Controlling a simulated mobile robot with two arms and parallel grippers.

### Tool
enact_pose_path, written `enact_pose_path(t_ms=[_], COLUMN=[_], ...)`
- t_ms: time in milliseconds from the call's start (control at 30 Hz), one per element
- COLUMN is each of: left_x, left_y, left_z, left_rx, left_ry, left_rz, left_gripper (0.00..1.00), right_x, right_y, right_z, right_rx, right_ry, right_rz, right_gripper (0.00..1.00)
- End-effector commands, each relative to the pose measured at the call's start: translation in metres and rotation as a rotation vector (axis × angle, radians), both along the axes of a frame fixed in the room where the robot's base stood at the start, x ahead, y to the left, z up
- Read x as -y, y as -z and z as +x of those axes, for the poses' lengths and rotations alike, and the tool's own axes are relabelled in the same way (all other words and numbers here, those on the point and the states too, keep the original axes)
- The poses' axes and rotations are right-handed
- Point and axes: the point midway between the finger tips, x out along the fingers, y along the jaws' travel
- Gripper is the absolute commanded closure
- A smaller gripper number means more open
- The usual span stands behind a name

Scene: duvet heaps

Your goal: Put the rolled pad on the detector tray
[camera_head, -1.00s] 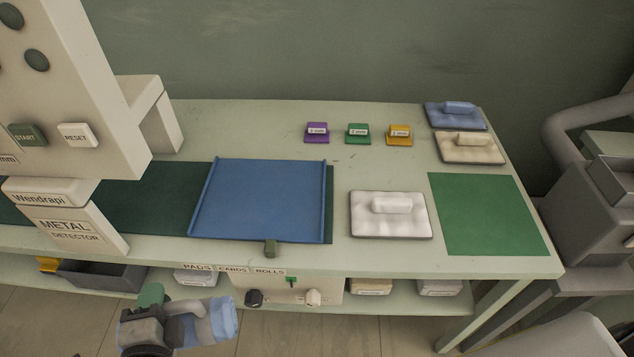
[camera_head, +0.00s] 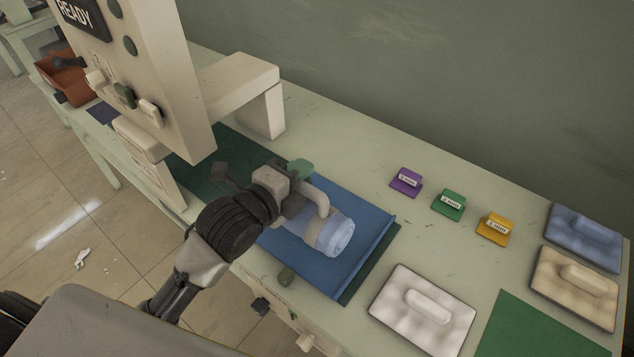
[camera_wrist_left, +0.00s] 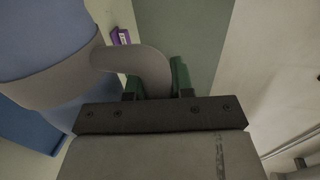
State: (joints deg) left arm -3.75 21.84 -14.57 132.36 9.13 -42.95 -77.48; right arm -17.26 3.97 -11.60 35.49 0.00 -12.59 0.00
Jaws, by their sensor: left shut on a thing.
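The rolled pad (camera_head: 338,236) is light blue with a grey band and a grey loop handle. My left gripper (camera_head: 303,185) is shut on that handle. In the left wrist view the handle passes between the green fingertips (camera_wrist_left: 158,80), and the rolled pad (camera_wrist_left: 45,38) hangs at the upper left. The blue detector tray (camera_head: 371,215) with raised side rims lies under the pad. I cannot tell whether the pad touches the tray or is just above it. The gripper and pad hide part of the tray. My right gripper is not in view.
The beige metal detector (camera_head: 165,75) and its arch (camera_head: 262,105) stand left of the tray. Purple (camera_head: 406,182), green (camera_head: 449,204) and yellow (camera_head: 496,229) labelled blocks stand at the back. Padded white (camera_head: 395,320), cream (camera_head: 560,295) and blue (camera_head: 580,245) plates lie right.

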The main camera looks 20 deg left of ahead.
Motion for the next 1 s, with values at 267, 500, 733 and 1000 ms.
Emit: enact_pose_path(t_ms=[267, 500, 733, 1000], left_x=[0.002, 0.002, 0.002, 0.002], left_y=[0.033, 0.049, 0.079, 0.081], left_z=[0.057, 0.070, 0.069, 0.069], left_rx=[0.002, 0.000, 0.002, 0.004], left_ry=[-0.001, 0.000, -0.001, -0.001], left_rz=[-0.001, -0.001, -0.001, 0.000], left_gripper=[1.00, 1.00, 1.00, 1.00], right_x=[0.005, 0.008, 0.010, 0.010], right_y=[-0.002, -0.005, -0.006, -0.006], right_z=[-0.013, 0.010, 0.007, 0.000], right_rx=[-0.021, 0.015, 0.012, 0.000], right_ry=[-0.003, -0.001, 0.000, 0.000], right_rz=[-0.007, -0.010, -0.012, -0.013], right_gripper=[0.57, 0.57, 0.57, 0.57])
